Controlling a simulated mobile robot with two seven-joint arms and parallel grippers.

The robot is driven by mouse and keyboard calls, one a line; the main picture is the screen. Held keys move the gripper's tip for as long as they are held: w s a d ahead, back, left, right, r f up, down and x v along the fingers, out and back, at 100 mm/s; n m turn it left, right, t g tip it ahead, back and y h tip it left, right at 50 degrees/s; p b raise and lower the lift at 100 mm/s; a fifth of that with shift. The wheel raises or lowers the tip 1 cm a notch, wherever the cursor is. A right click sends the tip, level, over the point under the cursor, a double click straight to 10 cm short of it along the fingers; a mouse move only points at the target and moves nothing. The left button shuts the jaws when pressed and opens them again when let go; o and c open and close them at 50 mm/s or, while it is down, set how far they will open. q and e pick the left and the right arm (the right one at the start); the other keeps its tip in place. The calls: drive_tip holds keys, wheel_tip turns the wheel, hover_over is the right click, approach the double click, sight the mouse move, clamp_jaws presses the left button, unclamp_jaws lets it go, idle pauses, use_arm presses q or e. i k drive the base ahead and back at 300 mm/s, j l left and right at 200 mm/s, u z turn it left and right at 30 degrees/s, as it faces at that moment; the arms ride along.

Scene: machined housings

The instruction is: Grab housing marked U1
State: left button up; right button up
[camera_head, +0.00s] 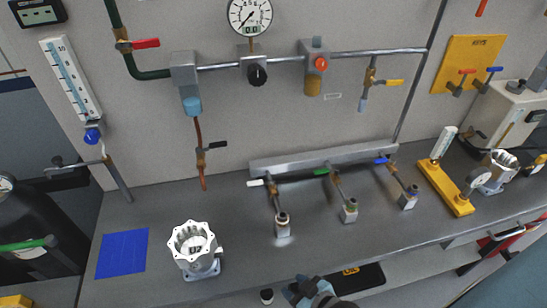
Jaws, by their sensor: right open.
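A silver machined housing (196,252) with a scalloped, open top stands upright on the grey bench at the left, beside a blue mat. A second, similar housing (497,172) stands at the far right of the bench, next to a yellow-based fixture. I cannot read a U1 mark on either housing. My right gripper (308,292) is at the bottom middle edge of the view, open, to the right of the left housing and apart from it. Part of it is cut off by the frame. My left gripper is not in view.
The blue mat (122,254) is bare. Several small valves with coloured handles, one of them green (322,172), stand along the middle of the bench. A black piece (360,279) with a yellow label lies near the right gripper. A gauge (250,15) and pipes are on the wall.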

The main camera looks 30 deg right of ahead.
sight(495, 172)
drive_tip(key=z, duration=2.45)
drive_tip(key=i+l, duration=0.8)
drive_tip(key=i, duration=0.2)
drive_tip(key=i+l, duration=0.85)
drive_tip(key=i, duration=0.15)
drive_tip(key=i+l, duration=0.8)
drive_tip(key=i, duration=0.25)
drive_tip(key=u, duration=0.4)
drive_tip(key=i+l+u, duration=0.1)
drive_tip(key=u, duration=0.65)
drive_tip(key=l+u, duration=0.15)
drive_tip(key=u, duration=1.75)
drive_tip(key=i+l, duration=0.05)
